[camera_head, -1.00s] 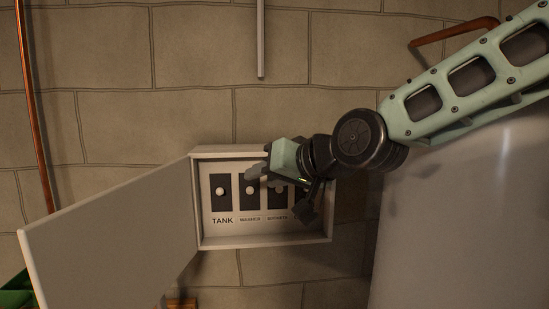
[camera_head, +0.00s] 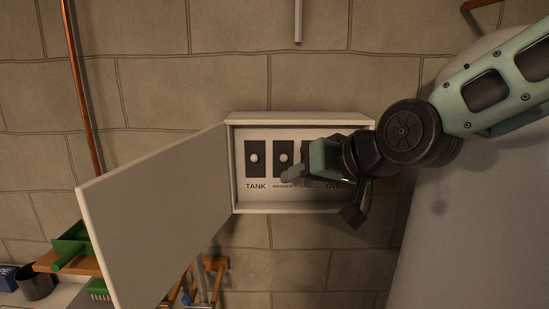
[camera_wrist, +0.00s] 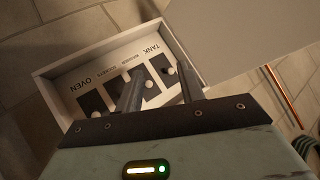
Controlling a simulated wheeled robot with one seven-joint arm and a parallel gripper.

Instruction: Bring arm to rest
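My gripper (camera_head: 290,178) is in front of the open switch box (camera_head: 300,117), its tip over the row of labels. The wrist view shows its two fingers (camera_wrist: 160,86) apart, with nothing between them. The box holds dark switches with pale knobs. The TANK switch (camera_head: 254,168) and the one beside it (camera_head: 284,147) show clearly in the head view. My gripper and wrist hide most of the switches to the right, towards the OVEN label (camera_wrist: 92,80). I cannot tell whether a finger touches the panel.
The box's door (camera_head: 160,215) hangs wide open to the left. A large pale tank (camera_head: 480,220) stands at the right, behind my arm. A copper pipe (camera_head: 82,90) runs down the wall.

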